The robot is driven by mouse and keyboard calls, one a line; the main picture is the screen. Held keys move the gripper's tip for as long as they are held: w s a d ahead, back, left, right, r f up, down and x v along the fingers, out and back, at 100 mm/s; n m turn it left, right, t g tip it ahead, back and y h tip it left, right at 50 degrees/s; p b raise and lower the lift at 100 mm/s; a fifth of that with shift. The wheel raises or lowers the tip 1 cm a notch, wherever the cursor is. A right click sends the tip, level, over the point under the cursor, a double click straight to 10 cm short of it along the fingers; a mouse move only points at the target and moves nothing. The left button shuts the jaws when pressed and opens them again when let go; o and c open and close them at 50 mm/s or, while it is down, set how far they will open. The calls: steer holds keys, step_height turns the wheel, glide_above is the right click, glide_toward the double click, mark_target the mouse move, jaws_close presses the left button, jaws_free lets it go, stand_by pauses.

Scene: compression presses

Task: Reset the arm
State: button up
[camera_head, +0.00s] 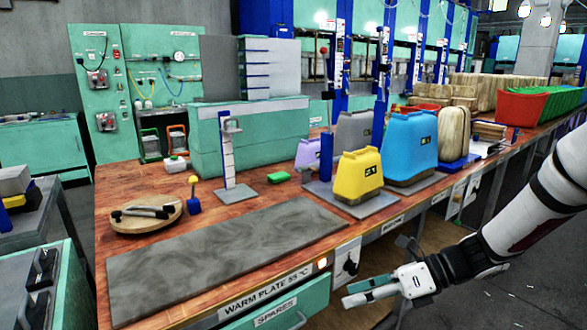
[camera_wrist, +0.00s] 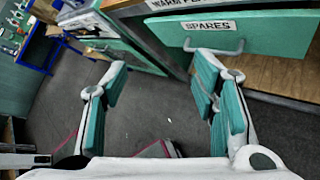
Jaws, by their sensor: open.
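My gripper (camera_head: 369,292) is in front of the workbench, below its top edge, at the lower right of the head view. My white and black arm reaches to it from the right side. In the wrist view my gripper (camera_wrist: 160,95) shows two teal-padded fingers spread wide apart. Nothing is between them but grey floor seen beyond. The SPARES drawer (camera_head: 285,312) is just left of the gripper in the head view, and its front (camera_wrist: 262,38) with a handle shows at the upper right of the wrist view. The gripper appears apart from the drawer.
The workbench (camera_head: 130,190) holds a grey warm plate (camera_head: 220,255), a round wooden board (camera_head: 146,213), a yellow block (camera_head: 359,176), a blue block (camera_head: 409,145) and press posts. A red crate (camera_head: 520,106) stands at the back right. Open floor (camera_head: 480,295) lies below the arm.

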steer(key=s+r+n+g+h, duration=0.1)
steer(key=s+r+n+h, duration=0.3)
steer(key=s+n, duration=0.4)
steer(key=s+r+n+g+h, duration=0.25)
steer(key=s+r+n, duration=0.25)
steer(key=s+n, duration=0.3)
steer(key=s+d+r+n+t+h, duration=0.1)
steer(key=s+d+n+t+h, duration=0.15)
steer(key=s+n, duration=0.35)
steer(key=s+d+r+n+t+h, duration=0.1)
steer(key=s+d+r+n+h, duration=0.1)
steer(key=s+d+n+h, duration=0.4)
step_height(320, 180, up, 16)
steer(key=a+m+t+y+p, duration=0.1)
steer(key=a+t+y+p, duration=0.1)
steer(key=p, duration=1.2)
steer(key=shift+s+r+t+p, duration=0.15)
steer(key=shift+s+t+p, duration=0.1)
steer(key=shift+t+p, duration=0.15)
steer(key=shift+c, duration=0.5)
